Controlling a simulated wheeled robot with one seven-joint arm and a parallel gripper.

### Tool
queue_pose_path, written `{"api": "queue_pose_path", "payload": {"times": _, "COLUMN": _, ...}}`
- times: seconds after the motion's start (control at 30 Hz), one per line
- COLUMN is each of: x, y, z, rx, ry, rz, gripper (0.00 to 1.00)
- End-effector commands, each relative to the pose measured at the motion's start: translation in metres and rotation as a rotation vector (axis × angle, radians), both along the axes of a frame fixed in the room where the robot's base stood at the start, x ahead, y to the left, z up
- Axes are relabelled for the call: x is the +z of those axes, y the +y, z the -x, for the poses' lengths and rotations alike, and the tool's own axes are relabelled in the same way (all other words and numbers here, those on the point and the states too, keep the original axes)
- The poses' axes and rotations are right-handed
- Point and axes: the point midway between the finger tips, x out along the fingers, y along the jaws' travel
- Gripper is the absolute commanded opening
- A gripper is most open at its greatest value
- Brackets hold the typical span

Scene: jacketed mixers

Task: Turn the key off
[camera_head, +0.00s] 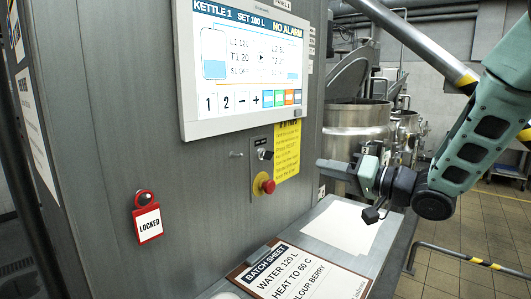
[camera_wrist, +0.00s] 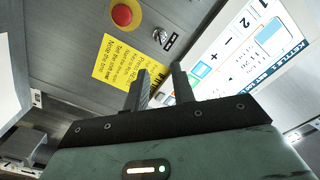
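The key switch (camera_head: 264,154) is on a small metal plate on the cabinet face, above a red mushroom button (camera_head: 264,183). It shows in the wrist view as a small metal and dark part (camera_wrist: 163,39), beside the red button (camera_wrist: 125,14). The key's exact turn is too small to tell. My gripper (camera_head: 325,168) is right of the switch in the head view, apart from it. In the wrist view my gripper (camera_wrist: 161,68) has its two dark fingers spread with nothing between them, and the switch lies beyond the fingertips.
A yellow notice (camera_head: 287,148) is right of the switch. The control screen (camera_head: 243,65) juts out above, reading "NO ALARM". A red "LOCKED" tag (camera_head: 148,222) hangs at left. A ledge with a batch sheet (camera_head: 300,272) is below. Steel kettles (camera_head: 355,130) stand behind my arm.

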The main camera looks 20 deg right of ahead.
Motion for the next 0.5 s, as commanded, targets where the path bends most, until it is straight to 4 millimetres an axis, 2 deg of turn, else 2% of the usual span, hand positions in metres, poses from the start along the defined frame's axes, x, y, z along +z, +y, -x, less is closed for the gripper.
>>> {"api": "queue_pose_path", "payload": {"times": 0.5, "x": 0.003, "y": 0.064, "z": -0.085, "rx": 0.004, "ry": 0.001, "rz": 0.001, "gripper": 0.25}}
